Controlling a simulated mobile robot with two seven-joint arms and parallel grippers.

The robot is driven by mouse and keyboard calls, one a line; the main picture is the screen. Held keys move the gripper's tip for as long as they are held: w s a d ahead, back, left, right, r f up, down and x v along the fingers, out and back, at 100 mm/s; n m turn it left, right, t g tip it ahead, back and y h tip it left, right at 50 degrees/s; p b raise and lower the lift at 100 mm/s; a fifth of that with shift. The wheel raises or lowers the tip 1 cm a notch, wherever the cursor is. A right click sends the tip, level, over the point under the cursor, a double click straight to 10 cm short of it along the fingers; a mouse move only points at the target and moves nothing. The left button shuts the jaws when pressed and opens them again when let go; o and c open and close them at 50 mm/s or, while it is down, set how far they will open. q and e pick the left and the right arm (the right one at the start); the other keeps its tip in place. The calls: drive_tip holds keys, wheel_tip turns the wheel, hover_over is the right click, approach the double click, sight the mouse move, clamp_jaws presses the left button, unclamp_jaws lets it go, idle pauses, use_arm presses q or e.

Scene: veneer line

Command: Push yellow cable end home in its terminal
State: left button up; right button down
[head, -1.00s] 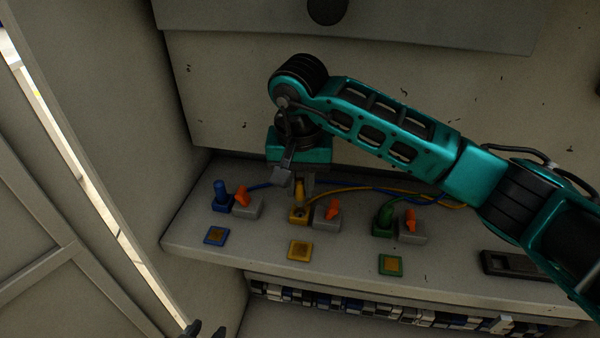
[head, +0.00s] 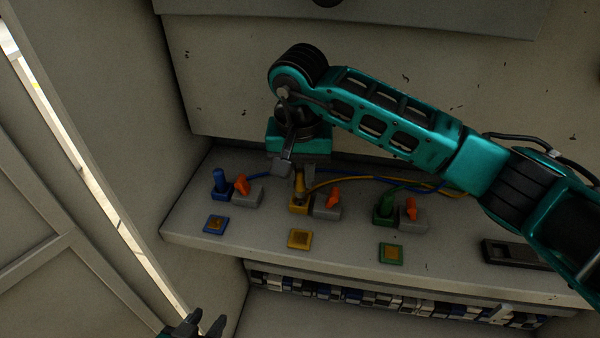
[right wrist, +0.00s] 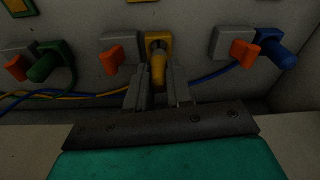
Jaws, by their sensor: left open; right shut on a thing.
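The yellow cable end (head: 299,183) stands upright at the yellow terminal (head: 298,208) on the shelf. My right gripper (head: 297,176) is above the terminal and shut on the yellow cable end. In the right wrist view the yellow cable end (right wrist: 158,72) sits between the two fingers of my right gripper (right wrist: 158,88), with its tip at the yellow terminal (right wrist: 158,44). How deep it sits inside is hidden. My left gripper (head: 195,325) is open and empty at the bottom left, away from the shelf, only partly in view.
A blue cable end (head: 220,181) and a green cable end (head: 385,205) stand in terminals to either side. Grey blocks with orange levers (head: 333,197) stand beside each terminal. Coloured square plates (head: 299,239) lie in front. A dark tray (head: 515,255) lies at the right.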

sight(300, 173)
idle(0.7)
drive_tip(key=shift+b, duration=0.55)
idle(0.4)
drive_tip(key=shift+f+b, duration=1.25)
drive_tip(key=shift+f, duration=0.15)
drive_tip(key=c, duration=0.9)
unclamp_jaws()
drive_tip(key=r, duration=0.5)
drive_tip(key=s+r, duration=0.1)
drive_tip(key=r, duration=0.1)
drive_tip(key=shift+r, duration=0.25)
drive_tip(key=shift+f, duration=0.1)
